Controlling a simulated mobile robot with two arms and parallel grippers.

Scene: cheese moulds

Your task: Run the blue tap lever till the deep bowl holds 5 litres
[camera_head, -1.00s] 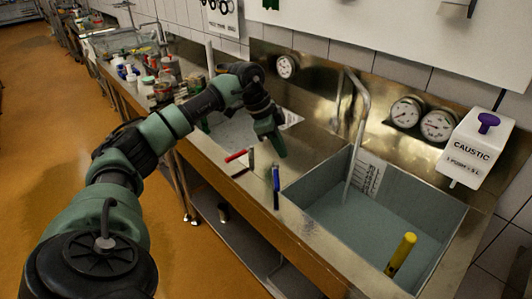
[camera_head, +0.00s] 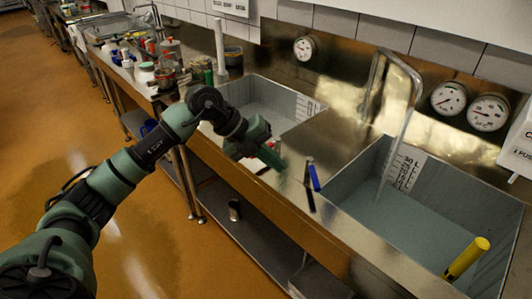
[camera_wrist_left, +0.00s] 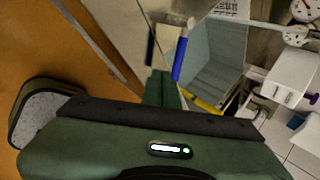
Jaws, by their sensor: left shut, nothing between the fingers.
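The blue tap lever (camera_head: 314,177) stands on the front ledge between the two bowls. It also shows in the left wrist view (camera_wrist_left: 180,58), beyond my fingers. My left gripper (camera_head: 275,162) is shut and empty, just left of the blue lever, with a gap between them. It partly hides a red lever (camera_head: 263,160). The right bowl (camera_head: 352,182) has a litre scale (camera_head: 404,168) on its inner wall and a spout (camera_head: 412,95) above it. Its floor looks blue-grey; I cannot read a water level. My right gripper is out of view.
The left bowl (camera_head: 262,95) lies behind my gripper. Round gauges (camera_head: 448,97) sit on the back panel. Jars and bottles (camera_head: 146,72) crowd the far left counter. The floor in front is mostly clear.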

